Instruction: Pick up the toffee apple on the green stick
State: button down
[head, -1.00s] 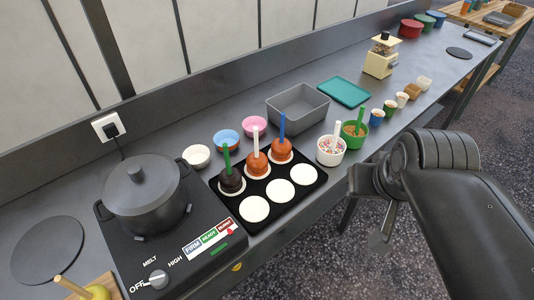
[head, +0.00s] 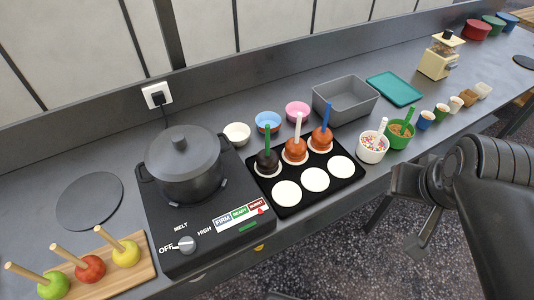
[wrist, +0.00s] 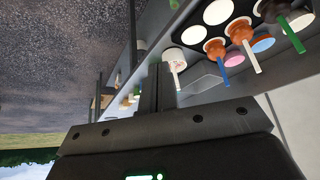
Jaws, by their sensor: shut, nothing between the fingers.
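The toffee apple on the green stick (head: 267,161) is very dark, almost black. It stands stick-up on a white disc at the back left of a black tray (head: 335,192). Beside it stand an orange-brown apple on a white stick (head: 295,151) and one on a blue stick (head: 322,138). In the wrist view, upside down, the green-stick apple (wrist: 272,11) is at the upper right. My gripper (wrist: 157,72) is shut and empty, off to the side of the tray and apart from the apples. Its fingertips are not clear in the head view.
A hob (head: 205,235) with a dark pot (head: 185,170) stands left of the tray. Small bowls line the back; a sprinkle cup (head: 372,150) and green cup (head: 398,138) stand to the right. A board (head: 145,268) holds plain apples on sticks. Three white discs in front are bare.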

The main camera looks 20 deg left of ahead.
jog(key=c, duration=1.4)
grip_release()
jog(key=shift+o, duration=0.2)
jog(key=w+a+r+m+g, duration=0.1)
jog(key=w+a+g, duration=0.1)
jog(key=w+a, duration=0.7)
jog(key=w+a+m+g, duration=0.1)
jog(key=w+a+g, duration=0.1)
jog(key=w+a, duration=0.65)
jog(key=shift+g, duration=0.8)
jog(key=a+f, duration=0.1)
jog(key=a, duration=0.3)
jog(key=a+f, duration=0.1)
jog(key=a, duration=0.3)
jog(key=a+f, duration=0.1)
jog(key=a, duration=0.3)
jog(key=shift+s+a, duration=0.1)
jog(key=shift+a, duration=0.25)
jog(key=shift+a+f, duration=0.1)
jog(key=shift+f, duration=0.15)
send_over(267, 155)
jog(key=f, duration=1)
jog(key=shift+w+f, duration=0.1)
jog(key=shift+w, duration=0.25)
